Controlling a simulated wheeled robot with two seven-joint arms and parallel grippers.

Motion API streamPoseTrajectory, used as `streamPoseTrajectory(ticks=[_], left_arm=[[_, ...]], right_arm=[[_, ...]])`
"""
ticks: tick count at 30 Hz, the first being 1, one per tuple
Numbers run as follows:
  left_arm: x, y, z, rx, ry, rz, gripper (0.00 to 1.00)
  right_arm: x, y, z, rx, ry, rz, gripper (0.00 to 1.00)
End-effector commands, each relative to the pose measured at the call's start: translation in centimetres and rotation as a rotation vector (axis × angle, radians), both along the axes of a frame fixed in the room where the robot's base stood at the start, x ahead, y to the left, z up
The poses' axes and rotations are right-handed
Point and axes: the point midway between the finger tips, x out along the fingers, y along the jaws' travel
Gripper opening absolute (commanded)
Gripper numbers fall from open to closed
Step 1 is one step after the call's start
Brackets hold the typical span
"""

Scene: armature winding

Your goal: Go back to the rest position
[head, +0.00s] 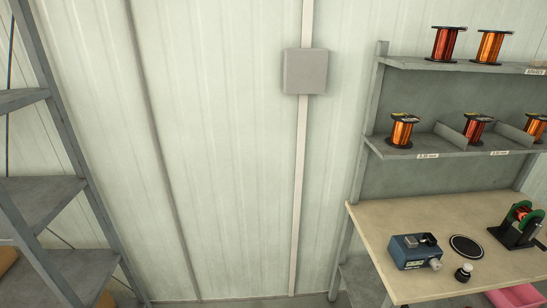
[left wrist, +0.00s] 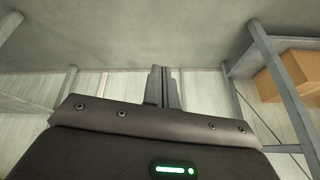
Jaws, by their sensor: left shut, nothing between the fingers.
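My left gripper (left wrist: 164,88) shows in the left wrist view, with its two fingers together and nothing between them. It points towards the pale wall and the floor, and touches nothing that I can see. Neither gripper shows in the head view. My right gripper is in no view.
A workbench (head: 375,225) stands at the right with a blue device (head: 412,252), a black round pad (head: 466,247) and a green-and-black winder (head: 519,225). Wire spools, such as one red spool (head: 444,43), stand on the shelves above. A grey rack (head: 40,200) is at the left.

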Motion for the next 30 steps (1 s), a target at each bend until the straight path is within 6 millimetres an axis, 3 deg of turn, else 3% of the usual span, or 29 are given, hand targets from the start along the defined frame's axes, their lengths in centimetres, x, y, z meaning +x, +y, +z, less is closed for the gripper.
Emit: streamPoseTrajectory(ticks=[1, 6, 9, 12, 15, 18, 30], left_arm=[[-4.5, -0.3, -1.8, 0.001, 0.056, -0.01, 0.0], [-16.8, -0.8, -5.0, -0.002, 0.204, -0.031, 0.0], [-22.6, -1.0, -5.9, -0.003, 0.272, -0.035, 0.0], [-26.6, -1.0, -6.2, -0.004, 0.319, -0.035, 0.0], [-29.0, -0.8, -6.3, -0.005, 0.347, -0.034, 0.0], [-30.0, -0.8, -6.3, -0.005, 0.358, -0.034, 0.0], [-30.1, -0.8, -6.3, -0.005, 0.36, -0.034, 0.0]], right_arm=[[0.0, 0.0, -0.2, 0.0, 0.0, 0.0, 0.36], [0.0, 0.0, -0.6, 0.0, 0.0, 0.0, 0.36], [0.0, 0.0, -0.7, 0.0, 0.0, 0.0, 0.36], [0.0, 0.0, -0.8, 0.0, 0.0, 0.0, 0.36], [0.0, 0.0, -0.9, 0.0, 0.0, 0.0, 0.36], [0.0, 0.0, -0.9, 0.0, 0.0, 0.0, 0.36], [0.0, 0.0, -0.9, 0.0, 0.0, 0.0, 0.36]])
